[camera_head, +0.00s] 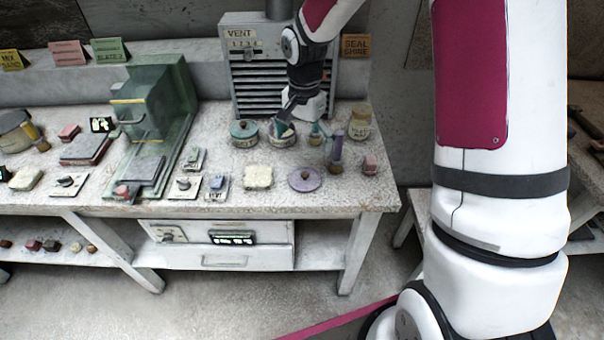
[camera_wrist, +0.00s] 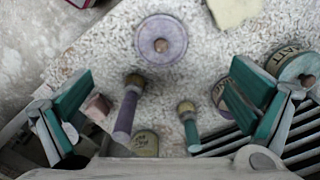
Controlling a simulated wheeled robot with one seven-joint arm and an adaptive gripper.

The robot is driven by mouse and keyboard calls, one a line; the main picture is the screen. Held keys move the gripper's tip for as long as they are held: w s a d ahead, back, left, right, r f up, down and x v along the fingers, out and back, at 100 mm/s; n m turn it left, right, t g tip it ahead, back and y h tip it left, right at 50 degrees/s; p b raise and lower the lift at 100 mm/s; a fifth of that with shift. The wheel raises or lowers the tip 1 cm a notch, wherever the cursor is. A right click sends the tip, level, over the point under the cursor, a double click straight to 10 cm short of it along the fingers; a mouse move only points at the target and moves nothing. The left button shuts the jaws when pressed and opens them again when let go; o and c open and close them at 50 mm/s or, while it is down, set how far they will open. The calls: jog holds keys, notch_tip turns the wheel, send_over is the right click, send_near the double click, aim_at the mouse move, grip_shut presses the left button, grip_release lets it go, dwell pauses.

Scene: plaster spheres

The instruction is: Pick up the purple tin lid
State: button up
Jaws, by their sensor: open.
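The purple tin lid (camera_head: 305,180) is a flat round disc with a small brown knob. It lies on the workbench near its front edge, right of a cream slab. In the wrist view the lid (camera_wrist: 161,36) is at the top centre, fully visible. My gripper (camera_head: 303,122) is above the back of the bench, in front of the vent box, behind the lid and apart from it. In the wrist view my gripper (camera_wrist: 160,98) has its teal-padded fingers spread wide, with nothing held between them.
Between gripper and lid in the wrist view stand a purple-handled tool (camera_wrist: 126,112) and a green-handled tool (camera_wrist: 191,130). A pink block (camera_head: 370,165), a cream jar (camera_head: 360,123), a teal-lidded tin (camera_head: 244,134) and the cream slab (camera_head: 258,177) are nearby. The vent box (camera_head: 240,75) stands behind.

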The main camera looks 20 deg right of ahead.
send_over(304, 175)
jog(key=f, duration=0.7)
jog(key=shift+s+a+f, duration=0.1)
jog(key=shift+s+f, duration=0.1)
jog(key=shift+f, duration=0.2)
jog(key=shift+w+f+p, duration=0.15)
jog(key=shift+f+p, duration=0.15)
jog(key=shift+f, duration=0.95)
jog(key=shift+w+f+p, duration=0.1)
jog(key=shift+f+p, duration=0.2)
jog(key=shift+f, duration=0.9)
jog(key=c, duration=1.2)
jog(key=shift+s, duration=0.1)
jog(key=shift+c, duration=0.2)
